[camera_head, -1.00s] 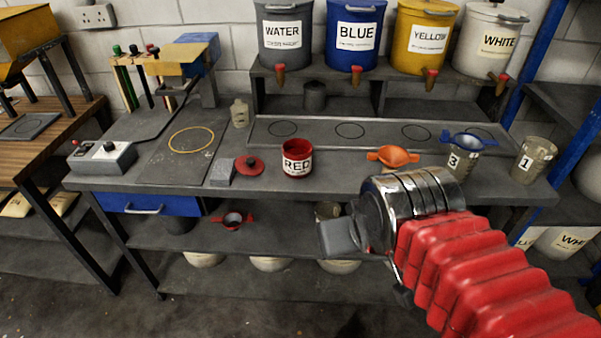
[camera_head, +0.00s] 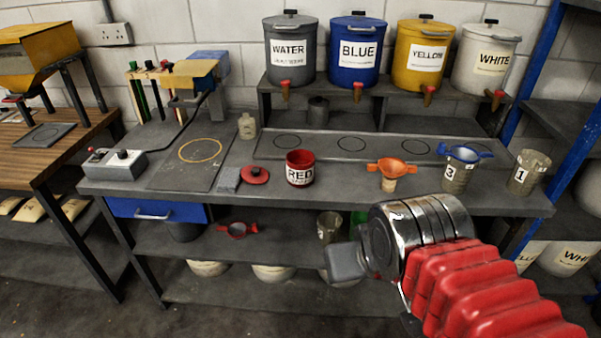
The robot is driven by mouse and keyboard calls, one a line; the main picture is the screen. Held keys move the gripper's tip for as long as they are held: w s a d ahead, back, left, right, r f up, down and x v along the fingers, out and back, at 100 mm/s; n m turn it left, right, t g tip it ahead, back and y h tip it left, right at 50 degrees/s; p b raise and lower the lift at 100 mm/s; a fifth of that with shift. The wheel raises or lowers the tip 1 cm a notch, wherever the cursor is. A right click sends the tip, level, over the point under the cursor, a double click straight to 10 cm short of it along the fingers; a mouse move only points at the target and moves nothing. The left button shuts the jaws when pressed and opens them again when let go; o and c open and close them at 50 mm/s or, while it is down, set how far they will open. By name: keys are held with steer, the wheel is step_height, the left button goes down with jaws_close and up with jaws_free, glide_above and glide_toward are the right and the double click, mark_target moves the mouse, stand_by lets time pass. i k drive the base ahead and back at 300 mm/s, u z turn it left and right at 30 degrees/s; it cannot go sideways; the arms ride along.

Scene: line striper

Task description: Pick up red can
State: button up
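The red can (camera_head: 300,168) stands upright and open-topped on the grey workbench, near its front edge. It carries a white label reading RED. A round red lid (camera_head: 255,175) lies on the bench just left of it. My gripper (camera_head: 345,262) is at the end of the red-sleeved arm, right of and in front of the can, apart from it. Only a grey block-like end shows past the metal wrist, so I cannot see its fingers or whether it is open.
An orange funnel (camera_head: 391,172), a cup marked 3 (camera_head: 458,170) with a blue funnel, and a cup marked 1 (camera_head: 527,172) stand right of the can. Paint buckets sit on the raised shelf behind. A control box (camera_head: 114,163) is at the left. The bench front edge lies between gripper and can.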

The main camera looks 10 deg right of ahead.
mark_target(299, 163)
steer(key=u, duration=2)
steer(key=i, duration=1.1)
steer(key=z, duration=1.45)
